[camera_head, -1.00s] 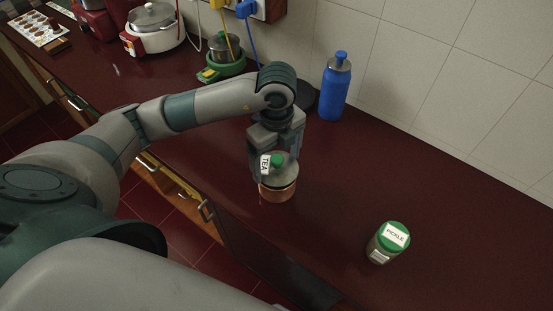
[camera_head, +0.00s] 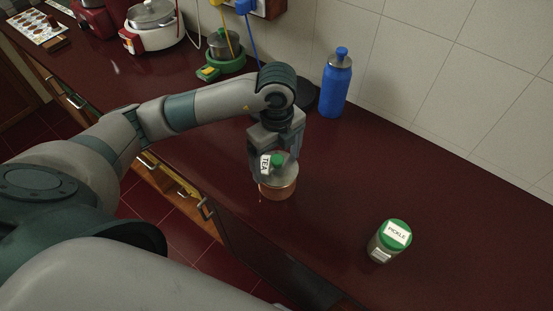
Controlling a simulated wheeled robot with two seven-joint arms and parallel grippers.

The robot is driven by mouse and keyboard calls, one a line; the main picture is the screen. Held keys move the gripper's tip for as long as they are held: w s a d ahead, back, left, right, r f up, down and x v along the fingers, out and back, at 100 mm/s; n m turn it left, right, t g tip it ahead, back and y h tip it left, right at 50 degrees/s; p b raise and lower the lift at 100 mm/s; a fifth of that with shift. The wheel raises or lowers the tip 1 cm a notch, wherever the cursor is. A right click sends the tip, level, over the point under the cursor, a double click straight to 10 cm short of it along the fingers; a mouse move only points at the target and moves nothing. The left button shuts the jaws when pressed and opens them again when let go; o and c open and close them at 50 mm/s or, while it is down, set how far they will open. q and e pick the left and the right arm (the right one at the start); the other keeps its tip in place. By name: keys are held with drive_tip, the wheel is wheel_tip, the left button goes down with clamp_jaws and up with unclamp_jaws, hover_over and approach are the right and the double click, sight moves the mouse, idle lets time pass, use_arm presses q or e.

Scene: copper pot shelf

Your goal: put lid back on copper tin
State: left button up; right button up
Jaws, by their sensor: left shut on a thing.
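The copper tin (camera_head: 279,190) stands upright on the dark red counter. A silvery lid (camera_head: 287,170) with a green knob (camera_head: 277,159) and a white TEA label (camera_head: 265,164) is at the tin's mouth. I cannot tell whether the lid is fully seated. My left gripper (camera_head: 273,161) points down over the tin, shut on the lid's knob. Its fingers partly hide the lid. My right gripper is not in view.
A green-lidded PICKLE jar (camera_head: 389,241) stands to the right on the counter (camera_head: 330,200). A blue bottle (camera_head: 335,84) stands behind near the tiled wall, beside a dark round object (camera_head: 305,98). Cookers (camera_head: 152,28) are at back left.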

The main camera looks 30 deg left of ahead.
use_arm(q)
drive_tip(key=shift+f, duration=0.25)
idle(0.5)
drive_tip(key=shift+f+b, duration=0.1)
drive_tip(key=shift+b, duration=0.3)
drive_tip(key=o, duration=0.9)
drive_tip(key=shift+r+p, duration=1.55)
drive_tip(key=shift+r, duration=0.5)
drive_tip(key=shift+r+p, duration=1)
drive_tip(key=shift+r, duration=0.45)
